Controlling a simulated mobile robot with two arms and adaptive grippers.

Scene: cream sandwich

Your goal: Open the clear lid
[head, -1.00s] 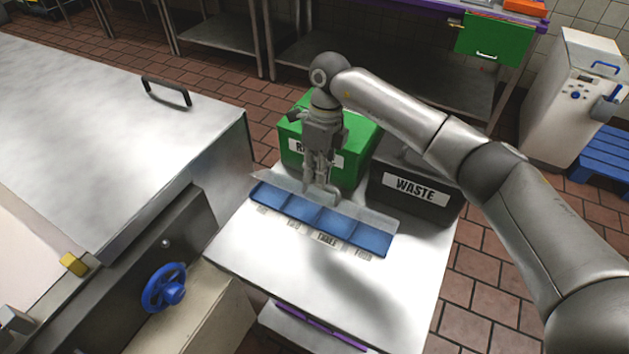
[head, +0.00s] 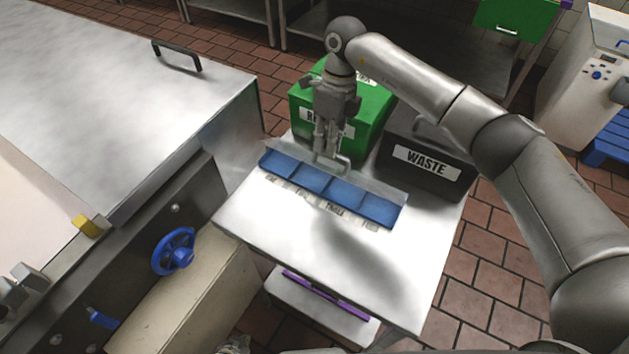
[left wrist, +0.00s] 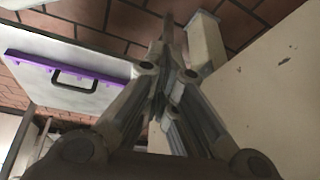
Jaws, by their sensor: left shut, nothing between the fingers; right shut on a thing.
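The clear lid (head: 382,188) is a see-through panel along the back edge of the blue four-part tray (head: 380,212) in the head view. The blue compartments show in front of it; its exact angle is hard to tell. My right gripper (head: 331,158) comes down from above and is shut on the lid, at its handle. My left gripper (head: 235,346) just shows at the bottom edge of the head view, well short of the tray. In the left wrist view its fingers (left wrist: 167,45) are together and empty.
A green bin (head: 368,112) and a black WASTE bin (head: 440,180) stand behind the tray. The steel table (head: 290,235) is clear in front of it. A large machine with a blue handwheel (head: 173,251) stands to the left. A purple-edged drawer (left wrist: 60,90) shows below.

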